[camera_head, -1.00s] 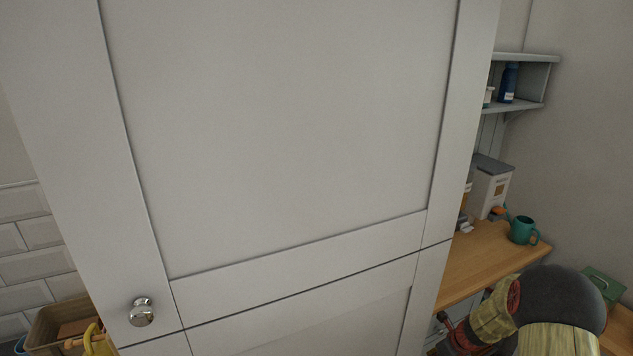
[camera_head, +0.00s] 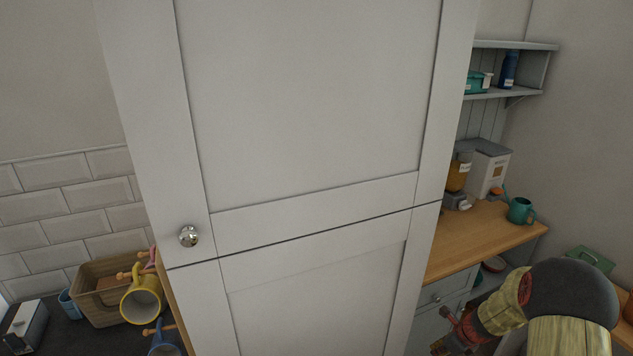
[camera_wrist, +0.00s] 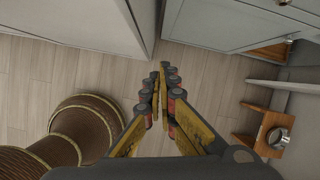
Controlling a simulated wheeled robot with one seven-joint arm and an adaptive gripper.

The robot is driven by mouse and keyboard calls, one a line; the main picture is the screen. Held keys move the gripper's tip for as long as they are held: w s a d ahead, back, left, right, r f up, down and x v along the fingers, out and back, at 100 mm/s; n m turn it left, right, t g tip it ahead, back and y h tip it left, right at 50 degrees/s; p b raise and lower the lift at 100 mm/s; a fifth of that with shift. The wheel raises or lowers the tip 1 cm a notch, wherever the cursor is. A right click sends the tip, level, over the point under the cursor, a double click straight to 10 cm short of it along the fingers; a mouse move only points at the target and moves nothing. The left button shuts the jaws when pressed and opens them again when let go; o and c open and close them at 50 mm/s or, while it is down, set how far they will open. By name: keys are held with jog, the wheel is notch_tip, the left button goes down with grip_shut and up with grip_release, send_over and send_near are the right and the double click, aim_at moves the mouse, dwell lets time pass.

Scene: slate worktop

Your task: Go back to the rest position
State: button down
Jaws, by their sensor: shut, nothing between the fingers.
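My gripper (camera_wrist: 157,90) is shut and empty in the wrist view. Its yellow and red fingers meet above a pale wooden floor (camera_wrist: 50,75). In the head view, part of my arm (camera_head: 540,300) shows at the lower right, with red and black parts of the gripper low at its left end. The fingertips are hard to make out there. My gripper is apart from the tall grey cupboard (camera_head: 310,90), whose doors are closed.
The tall cupboard fills the middle of the head view. At right, a wooden worktop (camera_head: 480,240) holds a green watering can (camera_head: 521,211) and containers below a shelf (camera_head: 500,95). At left, a crate (camera_head: 100,308) stands near mugs. Open floor lies below my gripper.

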jog(key=s+a+r+n+g+y, duration=0.1)
jog(key=s+a+r+n, duration=0.15)
jog(key=s+n, duration=0.25)
jog(key=s+a+r+n+g, duration=0.1)
jog(key=s+a+n, duration=0.2)
jog(key=s+n, duration=0.15)
jog(key=s+a+r+n+t+h+b, duration=0.1)
jog(key=s+a+r+n, duration=0.3)
jog(key=r, duration=0.6)
jog(key=s+a+r+n+t+h+b, duration=0.1)
jog(key=s+a+r+n, duration=0.4)
jog(key=s+r+n, duration=0.3)
jog(key=s+a+r+n+t+h+b, duration=0.1)
jog(key=s+a+r+n, duration=0.3)
jog(key=r, duration=0.9)
jog(key=s+n+t, duration=0.1)
jog(key=s+n, duration=0.2)
jog(key=s, duration=0.2)
jog(key=shift+s+a+r, duration=0.2)
jog(key=shift+s, duration=0.05)
jog(key=shift+d, duration=0.15)
